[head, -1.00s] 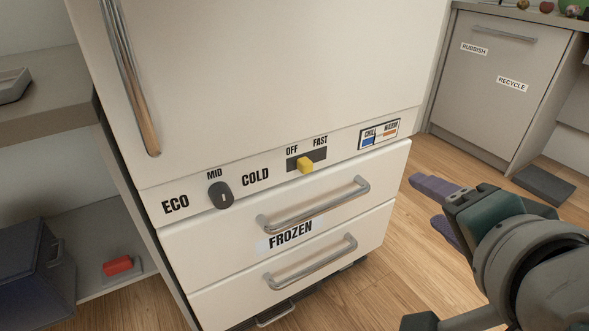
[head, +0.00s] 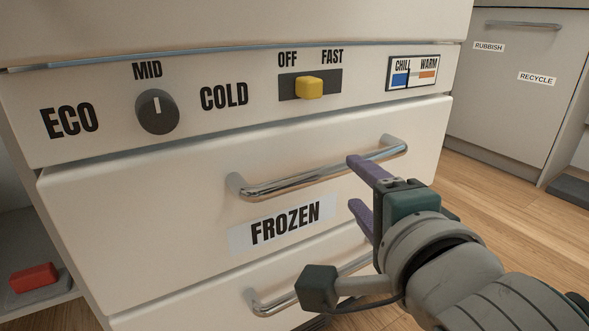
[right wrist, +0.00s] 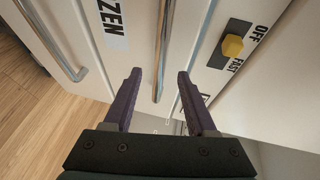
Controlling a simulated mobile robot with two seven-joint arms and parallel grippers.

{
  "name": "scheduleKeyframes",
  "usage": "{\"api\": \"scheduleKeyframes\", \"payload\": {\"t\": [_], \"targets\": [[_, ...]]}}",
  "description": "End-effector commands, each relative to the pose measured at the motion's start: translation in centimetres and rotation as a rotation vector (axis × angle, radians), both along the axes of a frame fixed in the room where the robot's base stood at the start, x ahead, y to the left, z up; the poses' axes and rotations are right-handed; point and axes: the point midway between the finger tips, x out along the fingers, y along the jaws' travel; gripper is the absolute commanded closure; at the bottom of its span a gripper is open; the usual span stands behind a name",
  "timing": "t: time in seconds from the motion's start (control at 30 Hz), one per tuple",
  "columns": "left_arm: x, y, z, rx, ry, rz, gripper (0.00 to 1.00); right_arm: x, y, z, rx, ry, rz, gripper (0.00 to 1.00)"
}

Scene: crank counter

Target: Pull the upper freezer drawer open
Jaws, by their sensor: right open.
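The upper freezer drawer (head: 130,207) is shut, with a silver bar handle (head: 300,178) across its front and a FROZEN label (head: 285,224) below it. My right gripper (head: 355,185) is in front of the drawer, near the right part of the handle, with its purple fingers apart and empty. In the right wrist view the upper handle (right wrist: 160,60) runs up between the lines of the two open fingers (right wrist: 158,78). I cannot tell whether a finger touches it. My left gripper is not in view.
Above the drawer a control panel carries a black knob (head: 157,112), a yellow slider (head: 309,88) and a chill-warm gauge (head: 413,73). The lower drawer's handle (head: 262,303) is just beneath my right arm. A grey cabinet (head: 510,100) stands at the right, with open floor before it.

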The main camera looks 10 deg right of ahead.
Motion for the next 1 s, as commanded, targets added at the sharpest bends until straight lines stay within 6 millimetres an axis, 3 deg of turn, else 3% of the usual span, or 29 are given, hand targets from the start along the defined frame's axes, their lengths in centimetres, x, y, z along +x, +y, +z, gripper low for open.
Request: {"api": "scheduleKeyframes", "payload": {"t": [0.2, 0.43, 0.87, 1.0], "targets": [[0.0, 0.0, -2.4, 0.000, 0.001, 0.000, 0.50, 4.0, -0.3, -1.1, -0.006, -0.004, 0.001, 0.43], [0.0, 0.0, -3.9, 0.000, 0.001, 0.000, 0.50, 7.1, -0.4, -1.6, -0.005, -0.001, 0.001, 0.43], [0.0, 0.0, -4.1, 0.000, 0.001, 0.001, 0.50, 8.1, -0.5, -1.5, -0.003, 0.001, -0.001, 0.43], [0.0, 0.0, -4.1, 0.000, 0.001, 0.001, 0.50, 8.1, -0.5, -1.5, -0.003, 0.001, -0.001, 0.58]]}}
